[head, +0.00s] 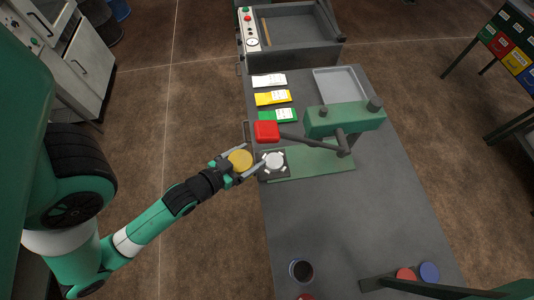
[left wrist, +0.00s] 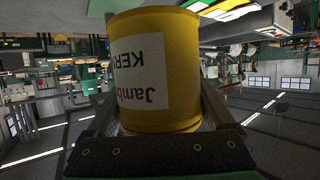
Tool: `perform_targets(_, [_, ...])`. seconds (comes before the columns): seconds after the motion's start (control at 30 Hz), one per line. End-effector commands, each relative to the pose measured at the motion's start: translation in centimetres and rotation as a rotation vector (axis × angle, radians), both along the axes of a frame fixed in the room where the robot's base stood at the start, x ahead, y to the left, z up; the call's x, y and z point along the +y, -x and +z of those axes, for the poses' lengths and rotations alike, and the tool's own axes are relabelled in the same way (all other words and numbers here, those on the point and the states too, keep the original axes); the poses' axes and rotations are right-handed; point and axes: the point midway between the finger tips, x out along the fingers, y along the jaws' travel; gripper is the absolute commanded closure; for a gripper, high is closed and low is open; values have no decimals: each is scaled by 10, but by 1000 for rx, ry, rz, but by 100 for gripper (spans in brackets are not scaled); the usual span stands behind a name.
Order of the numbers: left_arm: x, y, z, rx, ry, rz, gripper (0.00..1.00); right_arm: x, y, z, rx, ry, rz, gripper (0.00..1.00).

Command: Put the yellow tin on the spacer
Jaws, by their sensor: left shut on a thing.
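The yellow tin (head: 239,158) is held by my left gripper (head: 241,164), its jaws shut around the tin's sides. In the left wrist view the tin (left wrist: 188,70) fills the middle, its white label upside down in the picture. In the head view the tin is just left of the bench edge. A round pale metal piece (head: 273,160), which looks like the spacer, sits on a dark square plate right of the gripper. The tin is apart from it. My right gripper is not in view.
Several packets, including a yellow one (head: 273,98), and a grey tray (head: 340,84) lie farther back. A dark cup (head: 301,270) stands near the front; the bench (head: 350,220) between is clear.

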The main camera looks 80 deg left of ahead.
Motion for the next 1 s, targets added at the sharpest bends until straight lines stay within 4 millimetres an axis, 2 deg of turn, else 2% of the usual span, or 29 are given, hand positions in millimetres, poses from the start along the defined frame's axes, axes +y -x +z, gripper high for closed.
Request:
perform_targets(0.17, [7, -14, -6, -3, -2, 0, 77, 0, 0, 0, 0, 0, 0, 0])
perform_targets(0.37, [28, -53, -25, -5, -3, 0, 77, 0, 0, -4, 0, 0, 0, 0])
perform_targets(0.5, [44, -84, -41, -4, -3, 0, 77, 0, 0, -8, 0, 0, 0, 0])
perform_targets(0.6, [51, -98, -67, -1, -1, 0, 77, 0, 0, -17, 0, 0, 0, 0])
perform_targets(0.7, [58, -111, -83, 0, 0, 0, 77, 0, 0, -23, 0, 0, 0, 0])
perform_targets(1.0, [64, -123, -98, 0, 0, 0, 77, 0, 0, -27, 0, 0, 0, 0])
